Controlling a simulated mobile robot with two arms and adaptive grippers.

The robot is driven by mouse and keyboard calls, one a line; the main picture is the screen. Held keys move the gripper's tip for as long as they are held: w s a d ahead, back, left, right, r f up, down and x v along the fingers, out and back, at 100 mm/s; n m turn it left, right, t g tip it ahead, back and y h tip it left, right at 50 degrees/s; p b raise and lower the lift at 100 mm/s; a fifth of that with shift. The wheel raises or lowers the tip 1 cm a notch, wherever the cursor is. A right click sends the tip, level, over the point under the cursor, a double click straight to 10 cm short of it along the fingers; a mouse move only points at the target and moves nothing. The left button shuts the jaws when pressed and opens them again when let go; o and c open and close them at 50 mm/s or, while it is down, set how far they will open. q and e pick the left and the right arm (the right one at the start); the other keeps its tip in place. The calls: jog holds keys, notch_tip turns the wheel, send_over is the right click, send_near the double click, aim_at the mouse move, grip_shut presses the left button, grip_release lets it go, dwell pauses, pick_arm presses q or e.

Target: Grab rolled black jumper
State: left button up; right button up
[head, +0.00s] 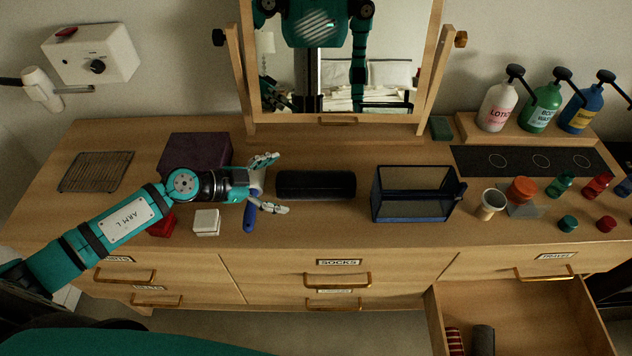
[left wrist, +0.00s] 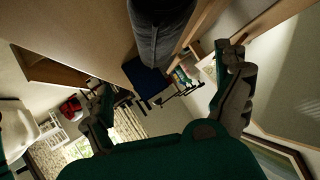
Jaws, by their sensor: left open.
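The rolled black jumper (head: 315,186) lies lengthwise, left to right, on the dresser top in front of the mirror. My left gripper (head: 268,184) is open and empty just left of the roll's left end, its fingers spread and pointing right. A small gap shows between the fingers and the roll. My right gripper does not show.
A dark glass-sided box (head: 412,198) stands right of the roll. A dark purple box (head: 196,150) is behind my left wrist. A blue handle (head: 249,218), a white block (head: 206,222) and a red box (head: 162,224) lie near my arm. A drawer (head: 530,310) stands open at front right.

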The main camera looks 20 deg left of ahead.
aim_at(308, 184)
pick_arm(q)
jog(key=x, duration=1.1)
jog(key=shift+w+p, duration=0.2)
jog(key=shift+p, duration=0.2)
jog(key=shift+s, duration=0.1)
jog(key=shift+c, duration=1)
jog(key=shift+s+f, duration=0.1)
jog(key=c, duration=1.2)
